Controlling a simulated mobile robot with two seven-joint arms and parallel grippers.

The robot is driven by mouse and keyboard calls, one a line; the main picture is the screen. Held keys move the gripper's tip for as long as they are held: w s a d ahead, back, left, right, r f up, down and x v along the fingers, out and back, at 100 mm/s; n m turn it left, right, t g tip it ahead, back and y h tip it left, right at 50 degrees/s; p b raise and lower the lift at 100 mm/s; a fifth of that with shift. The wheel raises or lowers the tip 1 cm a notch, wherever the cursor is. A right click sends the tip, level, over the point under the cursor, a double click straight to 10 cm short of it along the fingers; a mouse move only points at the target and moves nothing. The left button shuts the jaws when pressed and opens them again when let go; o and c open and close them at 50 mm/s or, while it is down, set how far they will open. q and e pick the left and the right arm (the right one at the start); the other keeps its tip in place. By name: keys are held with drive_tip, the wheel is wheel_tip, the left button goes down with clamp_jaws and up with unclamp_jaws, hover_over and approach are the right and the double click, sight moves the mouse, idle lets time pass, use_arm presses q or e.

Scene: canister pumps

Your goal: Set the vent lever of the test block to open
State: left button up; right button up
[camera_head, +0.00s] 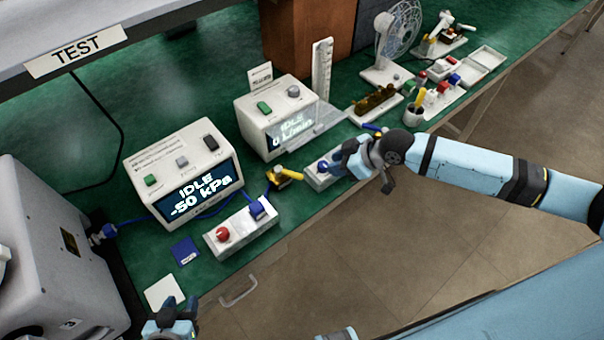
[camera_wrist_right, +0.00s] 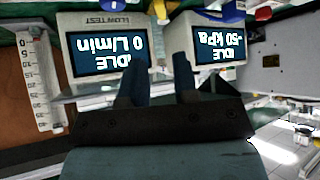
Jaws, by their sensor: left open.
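A white block (camera_head: 241,232) with a red knob (camera_head: 222,234) and a dark blue part lies near the bench's front edge in the head view. A brass valve with a yellow lever (camera_head: 291,174) stands to its right, and the lever points right. A second white block (camera_head: 318,181) with a blue part is partly hidden by my right gripper (camera_head: 338,158). I cannot tell for certain which block is the test block. In the right wrist view my right gripper (camera_wrist_right: 158,78) has its fingers apart with nothing between them. My left gripper (camera_head: 171,311) is open and empty at the bottom left.
Two display boxes, one reading -50 kPa (camera_head: 181,160) and one reading L/min (camera_head: 271,108), stand behind the blocks on the green bench. A grey machine (camera_head: 50,245) fills the left. A fan (camera_head: 392,45), a cup (camera_head: 414,114) and small parts stand at the far right.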

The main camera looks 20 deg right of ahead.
sight(298, 175)
drive_tip(key=p+x, duration=0.1)
drive_tip(key=x, duration=1.2)
drive_tip(key=shift+w+a+f, duration=0.15)
drive_tip(key=shift+a+f, duration=0.05)
clamp_jaws()
